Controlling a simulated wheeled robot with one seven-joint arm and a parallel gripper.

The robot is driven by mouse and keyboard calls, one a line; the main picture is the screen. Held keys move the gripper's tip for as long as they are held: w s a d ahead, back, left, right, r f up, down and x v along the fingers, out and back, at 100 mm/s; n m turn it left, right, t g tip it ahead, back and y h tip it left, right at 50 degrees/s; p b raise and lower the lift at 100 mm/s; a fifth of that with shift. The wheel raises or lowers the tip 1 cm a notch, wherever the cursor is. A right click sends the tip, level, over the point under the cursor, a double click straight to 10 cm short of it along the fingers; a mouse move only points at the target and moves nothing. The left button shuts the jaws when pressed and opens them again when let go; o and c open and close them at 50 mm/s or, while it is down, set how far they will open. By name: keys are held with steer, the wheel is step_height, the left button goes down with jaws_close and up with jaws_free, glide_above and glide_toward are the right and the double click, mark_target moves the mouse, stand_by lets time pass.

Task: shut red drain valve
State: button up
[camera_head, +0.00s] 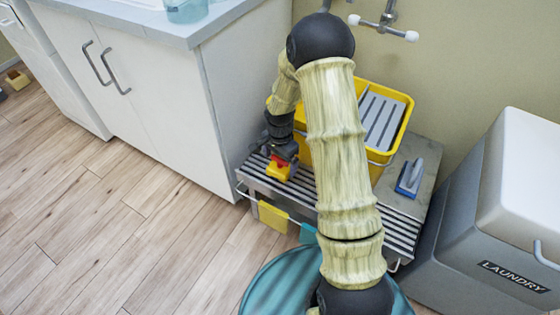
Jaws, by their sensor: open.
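A small red part (279,160), which looks like the valve handle, shows at the left end of the slatted bench. A small yellow block-like body (278,173) is right below it. My gripper (275,152) is dark, points down and is open just above and around the red part. The gripper covers part of it, so I cannot tell whether they touch or how the handle is turned. A yellow tub (398,141) with a grey slatted insert stands behind my arm on the bench; my arm hides its middle.
The slatted bench (397,226) carries a blue-and-grey brush-like tool (410,177). Yellow (272,216) and teal cloths hang at its front. A white cabinet (160,100) stands left, a grey laundry bin (480,235) right. A wall tap (384,28) is behind.

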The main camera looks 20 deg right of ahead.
steer(key=c, duration=0.9)
steer(key=shift+r, duration=0.15)
steer(key=shift+c, duration=0.2)
steer(key=shift+p, duration=0.55)
steer(key=shift+n, duration=0.5)
steer(key=o, duration=0.9)
steer(key=shift+o, duration=0.2)
